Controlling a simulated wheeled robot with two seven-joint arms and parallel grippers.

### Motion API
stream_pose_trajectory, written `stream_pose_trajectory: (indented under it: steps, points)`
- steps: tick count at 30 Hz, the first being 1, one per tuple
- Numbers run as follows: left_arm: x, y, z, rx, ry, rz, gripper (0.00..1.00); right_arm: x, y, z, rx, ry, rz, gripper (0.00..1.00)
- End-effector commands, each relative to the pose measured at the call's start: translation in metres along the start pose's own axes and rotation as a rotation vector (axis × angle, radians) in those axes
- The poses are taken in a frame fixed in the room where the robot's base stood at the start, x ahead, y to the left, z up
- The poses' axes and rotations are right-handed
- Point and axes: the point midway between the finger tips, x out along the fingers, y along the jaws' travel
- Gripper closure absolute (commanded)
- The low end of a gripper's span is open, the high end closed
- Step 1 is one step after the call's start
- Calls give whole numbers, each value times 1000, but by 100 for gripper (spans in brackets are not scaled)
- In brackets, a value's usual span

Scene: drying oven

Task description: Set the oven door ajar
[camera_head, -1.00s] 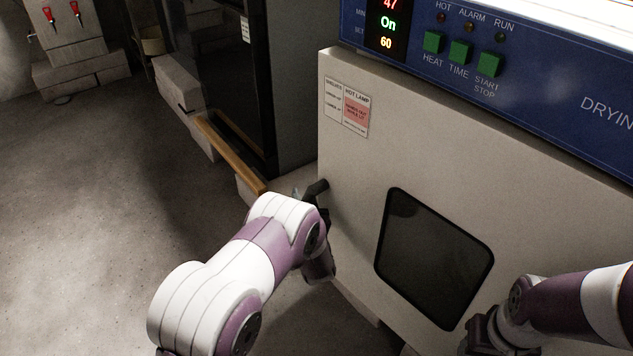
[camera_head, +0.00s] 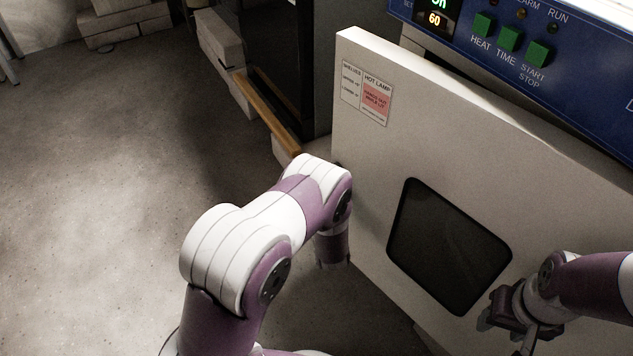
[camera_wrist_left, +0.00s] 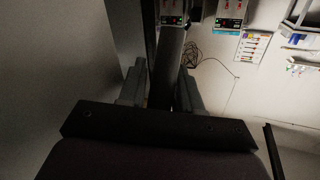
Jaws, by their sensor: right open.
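The oven door (camera_head: 365,165) is a pale panel with a dark window (camera_head: 448,245). Its left edge stands out from the oven body, with a wedge-shaped gap along the top, so it is slightly open. My left arm reaches the door's left edge; the hand is mostly hidden there and I cannot see the handle in the head view. In the left wrist view the fingers of my left gripper (camera_wrist_left: 161,92) are apart with a dark bar between them; whether they grip it is unclear. My right gripper (camera_head: 515,325) is open in front of the door, right of the window.
The blue control panel (camera_head: 570,65) with green buttons is above the door. A dark cabinet with a wooden rail (camera_head: 268,110) stands left of the oven. The floor (camera_head: 110,210) on the left is clear. Pale blocks (camera_head: 222,45) lie farther back.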

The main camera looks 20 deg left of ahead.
Motion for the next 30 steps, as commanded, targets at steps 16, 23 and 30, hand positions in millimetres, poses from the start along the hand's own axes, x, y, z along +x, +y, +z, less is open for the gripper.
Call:
stream_pose_trajectory:
  steps: [16, 23, 30]
  points:
    - [-93, 1, -4, 4, -1, 7, 66, -45, 0, -5, 0, 0, 0, 50]
    - [-124, 0, -1, 2, -1, 3, 66, -53, 0, -6, 0, 0, 0, 50]
    - [-127, 0, 1, 0, 0, 0, 66, -52, 0, -6, 0, 0, 0, 50]
